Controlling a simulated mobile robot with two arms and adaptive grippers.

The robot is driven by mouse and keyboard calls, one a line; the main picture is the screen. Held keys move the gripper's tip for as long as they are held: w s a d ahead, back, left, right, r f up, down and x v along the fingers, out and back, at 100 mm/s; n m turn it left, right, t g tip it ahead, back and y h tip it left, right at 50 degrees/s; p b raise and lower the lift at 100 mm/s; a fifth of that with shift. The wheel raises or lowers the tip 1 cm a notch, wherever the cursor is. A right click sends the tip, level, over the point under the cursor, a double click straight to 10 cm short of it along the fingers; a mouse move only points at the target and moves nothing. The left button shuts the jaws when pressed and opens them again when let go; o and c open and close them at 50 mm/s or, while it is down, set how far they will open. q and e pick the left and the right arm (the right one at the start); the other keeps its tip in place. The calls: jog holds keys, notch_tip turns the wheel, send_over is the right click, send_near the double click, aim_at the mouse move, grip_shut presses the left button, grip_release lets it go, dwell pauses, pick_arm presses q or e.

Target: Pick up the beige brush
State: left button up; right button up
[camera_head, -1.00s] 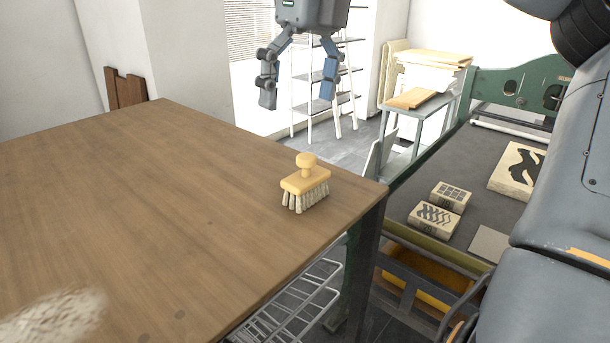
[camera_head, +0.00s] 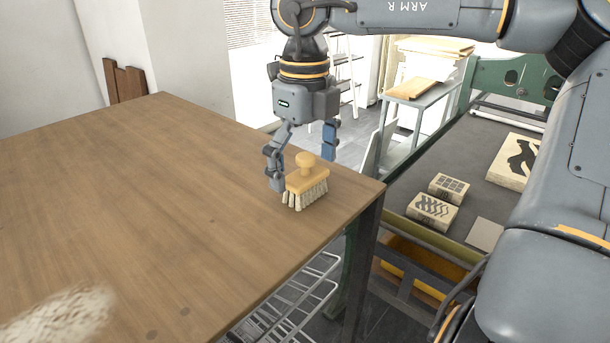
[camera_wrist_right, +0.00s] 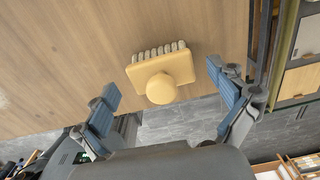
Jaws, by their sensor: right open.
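The beige brush (camera_head: 307,181) stands bristles down near the right corner of the wooden table (camera_head: 150,200), its round knob on top. My right gripper (camera_head: 303,166) is open, with its fingers at the far side of the brush; one finger appears close to the left end of the brush block. In the right wrist view the brush (camera_wrist_right: 161,74) lies ahead of and between the two spread blue-padded fingertips (camera_wrist_right: 166,90), with nothing held. I cannot tell whether a finger touches it. My left gripper is out of view.
A press bed (camera_head: 478,165) with two small carved blocks (camera_head: 433,212) and a larger printed block (camera_head: 513,160) is at the right. A wire rack (camera_head: 290,300) is below the table edge. A blurred pale thing (camera_head: 60,315) shows at lower left. The table's middle is clear.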

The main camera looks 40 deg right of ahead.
jog(key=shift+d+f, duration=0.15)
jog(key=shift+f, duration=1.15)
jog(key=c, duration=1.3)
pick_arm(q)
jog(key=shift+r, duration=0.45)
pick_arm(e)
jog(key=shift+o, duration=0.2)
jog(key=shift+r, duration=0.2)
